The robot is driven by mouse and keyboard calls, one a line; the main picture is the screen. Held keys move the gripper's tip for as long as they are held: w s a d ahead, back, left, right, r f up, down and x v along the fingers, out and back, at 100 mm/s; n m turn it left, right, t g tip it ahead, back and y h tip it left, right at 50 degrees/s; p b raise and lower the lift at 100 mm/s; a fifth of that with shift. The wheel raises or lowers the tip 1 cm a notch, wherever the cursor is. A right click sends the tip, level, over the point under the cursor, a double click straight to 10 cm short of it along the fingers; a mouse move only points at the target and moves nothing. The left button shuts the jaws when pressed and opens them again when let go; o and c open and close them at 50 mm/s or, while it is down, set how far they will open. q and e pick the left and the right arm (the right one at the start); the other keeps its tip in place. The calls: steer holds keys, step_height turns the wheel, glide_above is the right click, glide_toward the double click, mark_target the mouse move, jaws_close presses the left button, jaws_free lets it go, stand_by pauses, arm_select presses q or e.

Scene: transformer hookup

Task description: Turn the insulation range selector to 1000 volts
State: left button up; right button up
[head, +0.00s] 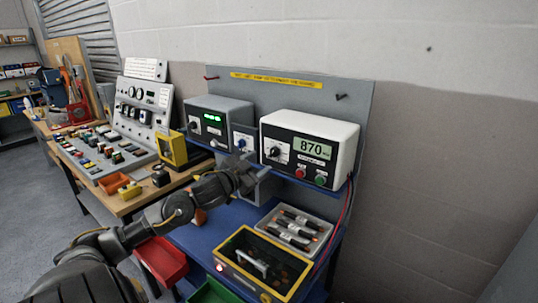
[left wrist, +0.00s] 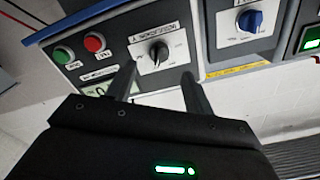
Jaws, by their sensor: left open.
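The white insulation tester (head: 310,145) stands on the blue bench shelf, its display reading 870. Its range selector (head: 275,151) is a dark knob on a white dial plate, left of the display. The left wrist view shows this selector (left wrist: 158,52) tilted and roughly upside down, with a pale pointer mark; its scale numbers are too small to read. My left gripper (head: 246,172) is open and empty, in front of and below the selector. In the left wrist view the fingertips (left wrist: 159,75) stand either side of the knob's line, apparently short of it. My right gripper is not in view.
Red and green buttons (left wrist: 80,49) sit beside the selector. A small unit with a blue knob (head: 241,143) and a grey unit with a green display (head: 212,118) stand to the left. A grey tray (head: 322,227) and yellow-edged box (head: 236,278) lie below.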

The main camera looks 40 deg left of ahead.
mark_target(271, 154)
arm_select(q)
steer(key=w, duration=0.2)
steer(key=w+p, duration=0.1)
steer(key=w, duration=0.1)
steer(key=shift+a+r, duration=0.2)
steer(key=shift+w+a, duration=0.1)
steer(key=shift+w, duration=0.6)
steer(key=shift+w+f+p, duration=0.2)
steer(key=shift+w+p, duration=0.1)
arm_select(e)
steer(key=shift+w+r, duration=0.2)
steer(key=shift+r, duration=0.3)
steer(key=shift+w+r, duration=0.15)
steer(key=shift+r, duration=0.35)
arm_select(q)
steer(key=shift+c, duration=0.2)
steer(key=c, duration=0.9)
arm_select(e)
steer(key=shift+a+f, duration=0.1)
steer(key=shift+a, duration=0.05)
